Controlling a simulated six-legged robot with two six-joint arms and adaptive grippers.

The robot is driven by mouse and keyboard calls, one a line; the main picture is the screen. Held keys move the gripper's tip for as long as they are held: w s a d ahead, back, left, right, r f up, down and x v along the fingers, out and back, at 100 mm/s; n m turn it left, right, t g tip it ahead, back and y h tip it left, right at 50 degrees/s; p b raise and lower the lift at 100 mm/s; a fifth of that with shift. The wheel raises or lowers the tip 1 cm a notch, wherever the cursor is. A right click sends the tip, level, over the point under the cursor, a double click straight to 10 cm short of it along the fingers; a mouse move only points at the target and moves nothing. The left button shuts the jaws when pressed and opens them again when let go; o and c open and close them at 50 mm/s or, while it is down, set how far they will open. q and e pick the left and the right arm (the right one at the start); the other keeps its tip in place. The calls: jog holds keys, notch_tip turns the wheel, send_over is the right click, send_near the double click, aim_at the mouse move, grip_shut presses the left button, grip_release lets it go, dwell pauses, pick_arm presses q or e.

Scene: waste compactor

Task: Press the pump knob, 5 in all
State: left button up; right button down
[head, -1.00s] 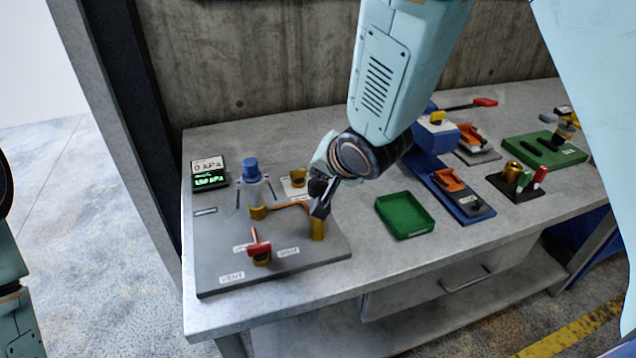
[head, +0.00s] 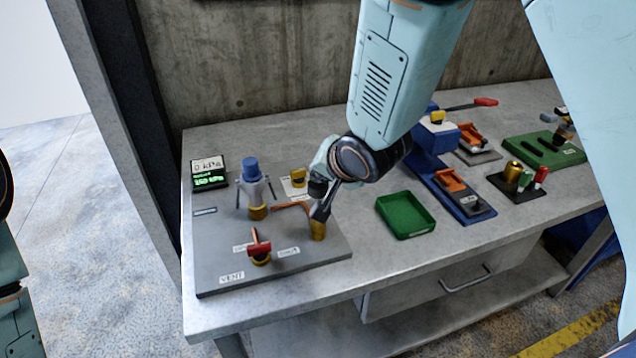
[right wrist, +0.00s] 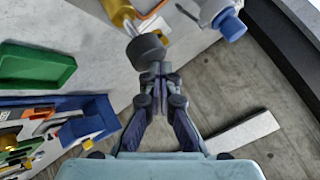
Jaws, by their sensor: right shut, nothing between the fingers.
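The pump is an upright brass cylinder (head: 318,230) at the right front of a grey plate (head: 215,262) on the bench. In the right wrist view its round black knob (right wrist: 146,52) sits at the end of the brass body (right wrist: 118,12). My right gripper (right wrist: 160,72) is shut and empty, its fingertips right at the knob; I cannot tell whether they touch it. In the head view the right gripper (head: 319,210) is over the cylinder, and its dark fingers partly hide the pump's top. My left arm shows at the left edge, its gripper out of view.
On the plate stand a gauge display (head: 209,174) with green digits, a blue-capped fitting (head: 251,170) and a red-handled valve (head: 259,249). A green tray (head: 405,216) lies right of the plate. A blue fixture (head: 458,196) and other tools stand further right.

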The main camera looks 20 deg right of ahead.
aim_at(322, 188)
jog(key=shift+s+f+b, duration=0.15)
jog(key=shift+f+b, duration=0.75)
jog(key=shift+f, duration=0.85)
dwell(1.5)
jog(key=shift+r, duration=0.1)
jog(key=shift+w+r+p, duration=0.2)
jog(key=shift+r+p, duration=2.1)
jog(key=shift+p, duration=0.45)
jog(key=shift+r, duration=0.1)
notch_tip(322, 188, up, 5)
jog(key=p, duration=0.5)
jog(key=shift+p, duration=0.35)
